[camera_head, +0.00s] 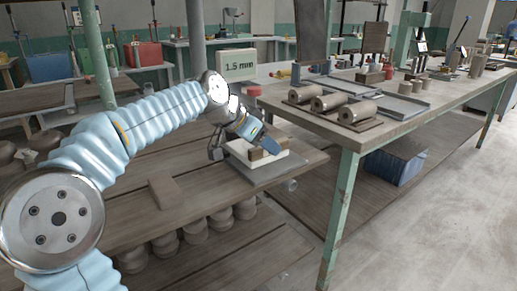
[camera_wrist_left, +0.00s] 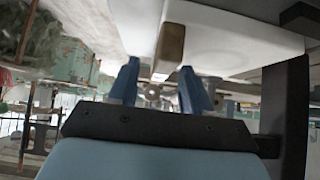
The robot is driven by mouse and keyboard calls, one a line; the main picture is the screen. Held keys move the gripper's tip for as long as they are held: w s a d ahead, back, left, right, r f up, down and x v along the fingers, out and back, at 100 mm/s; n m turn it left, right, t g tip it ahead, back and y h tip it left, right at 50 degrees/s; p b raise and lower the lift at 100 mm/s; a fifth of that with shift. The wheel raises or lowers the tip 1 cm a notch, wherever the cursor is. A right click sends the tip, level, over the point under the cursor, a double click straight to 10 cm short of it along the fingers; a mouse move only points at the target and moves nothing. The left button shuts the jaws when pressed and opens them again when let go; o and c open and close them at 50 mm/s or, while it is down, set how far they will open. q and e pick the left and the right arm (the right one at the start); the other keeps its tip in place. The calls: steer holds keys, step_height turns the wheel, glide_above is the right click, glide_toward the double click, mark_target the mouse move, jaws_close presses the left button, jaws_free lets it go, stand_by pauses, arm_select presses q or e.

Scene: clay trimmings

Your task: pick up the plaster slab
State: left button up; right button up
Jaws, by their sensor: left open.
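The plaster slab, a white flat block (camera_head: 276,159), lies on a grey board (camera_head: 283,170) on the wooden bench in the head view. It fills the upper part of the left wrist view (camera_wrist_left: 235,35). A brown block (camera_head: 268,149) rests on the slab and partly hides it; a brown block end also shows between the fingers in the wrist view (camera_wrist_left: 169,48). My left gripper (camera_wrist_left: 160,66) is open, with its blue fingers spread close to the slab and block. I cannot tell whether they touch. My right gripper is not in view.
A brown wedge-like block (camera_head: 165,191) lies on the bench to the left. Round brown lumps (camera_head: 196,231) sit on the shelf below. A higher table (camera_head: 372,125) with clay cylinders (camera_head: 330,102) stands to the right. A sign reading 1.5 mm (camera_head: 237,65) stands behind.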

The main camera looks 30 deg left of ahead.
arm_select(q)
steer(key=shift+w+d+f, duration=0.1)
steer(key=shift+w+f, duration=0.05)
jaws_close()
steer(key=shift+r+p, duration=0.3)
steer(key=shift+r, duration=0.05)
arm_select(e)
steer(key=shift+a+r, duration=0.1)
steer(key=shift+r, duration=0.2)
